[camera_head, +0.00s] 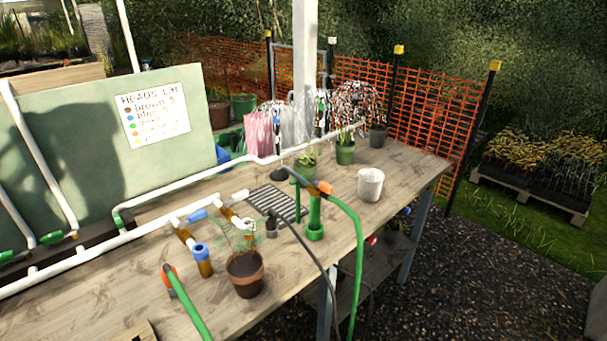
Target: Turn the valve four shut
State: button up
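White pipes (135,236) run along the wooden bench (335,222), with coloured fittings on them. A blue fitting (197,214) and a brown one (185,236) sit on the branches at the middle. A green fitting (50,238) is on the pipe at the far left, and another green piece (118,219) is at the low end of a pipe. I cannot read a number on any fitting, so I cannot tell which is valve four or how it is set. My gripper is not in view.
A sign (152,114) with coloured dots hangs on the green board. A terracotta plant pot (245,274), a blue-topped brown tube (203,262), a green stand tube (315,218), a white pot (370,185) and green hoses (359,262) crowd the bench. Orange mesh fence (430,110) stands behind.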

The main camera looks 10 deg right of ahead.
aim_at(116, 216)
jog(key=i+j+u, duration=0.1)
jog(key=j+u, duration=0.15)
jog(key=i+j+u, duration=0.25)
jog(key=j+u, duration=0.2)
jog(key=j, duration=0.15)
